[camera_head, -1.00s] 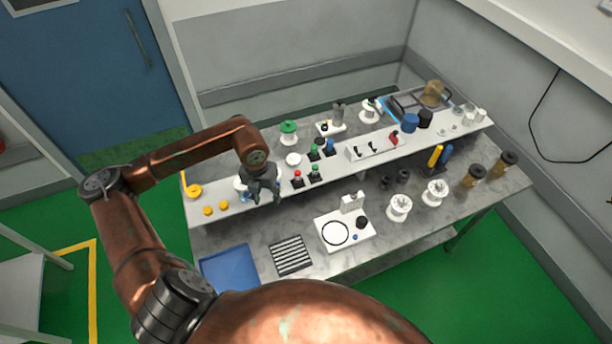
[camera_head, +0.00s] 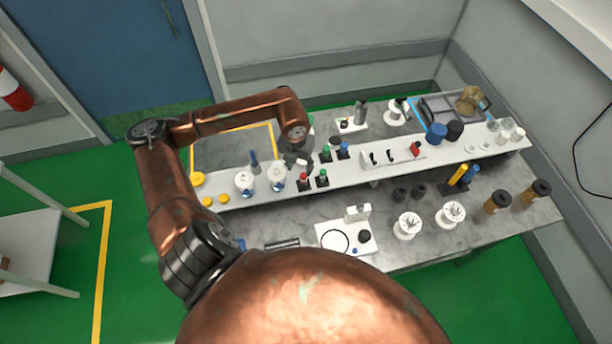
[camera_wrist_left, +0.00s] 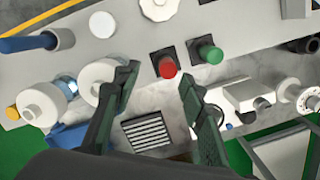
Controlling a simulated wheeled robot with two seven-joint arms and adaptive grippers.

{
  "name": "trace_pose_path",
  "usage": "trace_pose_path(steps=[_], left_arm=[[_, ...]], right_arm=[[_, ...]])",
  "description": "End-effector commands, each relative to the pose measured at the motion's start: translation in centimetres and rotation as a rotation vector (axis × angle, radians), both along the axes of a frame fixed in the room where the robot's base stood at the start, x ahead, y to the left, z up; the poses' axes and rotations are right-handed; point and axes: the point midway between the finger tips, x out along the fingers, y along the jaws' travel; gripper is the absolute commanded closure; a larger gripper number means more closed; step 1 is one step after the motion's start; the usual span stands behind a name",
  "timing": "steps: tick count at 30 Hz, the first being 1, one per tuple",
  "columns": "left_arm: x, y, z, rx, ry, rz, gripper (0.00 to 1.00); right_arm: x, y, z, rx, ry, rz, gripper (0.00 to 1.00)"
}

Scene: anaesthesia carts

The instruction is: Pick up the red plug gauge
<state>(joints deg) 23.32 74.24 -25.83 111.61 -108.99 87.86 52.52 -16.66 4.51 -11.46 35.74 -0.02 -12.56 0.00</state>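The red plug gauge (camera_head: 304,179) stands on a dark square base on the white raised shelf, left of a green plug gauge (camera_head: 322,177). In the left wrist view the red plug gauge (camera_wrist_left: 168,67) shows near the centre top, with the green one (camera_wrist_left: 210,53) to its right. The red gauge appears in the gap between the fingertips. My right gripper is not in view.
Two white jars (camera_head: 245,180) stand left of the red gauge, close to the left finger in the wrist view. A white switch panel (camera_head: 392,155) is to the right.

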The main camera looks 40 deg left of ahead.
Motion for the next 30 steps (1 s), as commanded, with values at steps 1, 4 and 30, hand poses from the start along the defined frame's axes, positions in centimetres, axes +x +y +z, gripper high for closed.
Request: trace_pose_path(steps=[1,4,30], left_arm=[[0.2,-0.3,-0.4,-0.002,-0.001,-0.005,0.61],[0.5,-0.7,-1.3,-0.003,0.000,-0.010,0.61],[0.7,-0.8,-5.6,-0.001,-0.001,-0.008,0.81]], right_arm=[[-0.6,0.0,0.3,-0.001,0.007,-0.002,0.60],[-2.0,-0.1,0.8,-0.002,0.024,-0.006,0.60],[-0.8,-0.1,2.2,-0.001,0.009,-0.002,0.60]])
